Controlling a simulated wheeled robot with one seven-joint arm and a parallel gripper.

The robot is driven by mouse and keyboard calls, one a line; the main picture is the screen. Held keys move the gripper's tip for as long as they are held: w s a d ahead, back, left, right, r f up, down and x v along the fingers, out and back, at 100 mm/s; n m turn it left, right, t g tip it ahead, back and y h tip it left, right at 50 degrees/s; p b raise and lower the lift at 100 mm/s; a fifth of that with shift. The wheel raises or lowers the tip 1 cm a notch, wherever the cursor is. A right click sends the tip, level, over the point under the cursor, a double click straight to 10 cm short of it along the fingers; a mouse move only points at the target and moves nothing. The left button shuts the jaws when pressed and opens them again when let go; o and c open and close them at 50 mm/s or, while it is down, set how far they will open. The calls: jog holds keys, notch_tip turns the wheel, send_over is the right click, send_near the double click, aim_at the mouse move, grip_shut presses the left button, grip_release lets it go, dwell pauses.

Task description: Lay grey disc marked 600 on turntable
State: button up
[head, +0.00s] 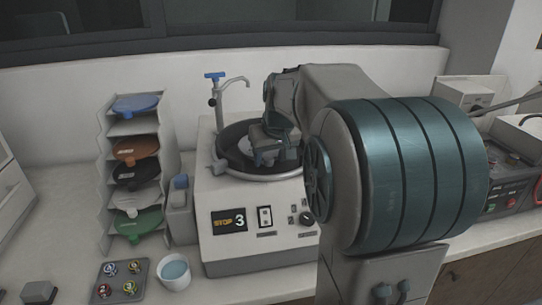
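The turntable (228,167) is a dark round bowl with a metal rim on top of a pale machine. My gripper (266,158) is over the bowl, pointing down, low and near its middle. A light patch (244,146) shows in the bowl beside my gripper; I cannot tell whether it is a disc or the turntable's surface. My gripper's fingertips are too small and hidden to show whether they are open or hold something. A pale grey disc (133,201) lies in a lower slot of the rack at the left; I cannot read a 600 on it.
The rack (104,180) also holds blue (135,103), brown (136,149), black (137,174) and green (139,223) discs. A tap (214,98) rises behind the bowl. A tray (118,270) of small round pieces and a white cup (174,274) stand in front. My arm blocks the right side.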

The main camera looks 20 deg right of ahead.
jog(key=v, duration=1.4)
jog(key=shift+w+f, duration=0.1)
jog(key=s+a+f+g, duration=0.1)
jog(key=s+a+f, duration=0.4)
jog(key=s+f, duration=0.3)
jog(key=s+a+f, duration=0.4)
jog(key=s+f, duration=0.5)
jog(key=f, duration=0.4)
jog(key=shift+s+a+g, duration=0.25)
jog(key=shift+a+g, duration=0.15)
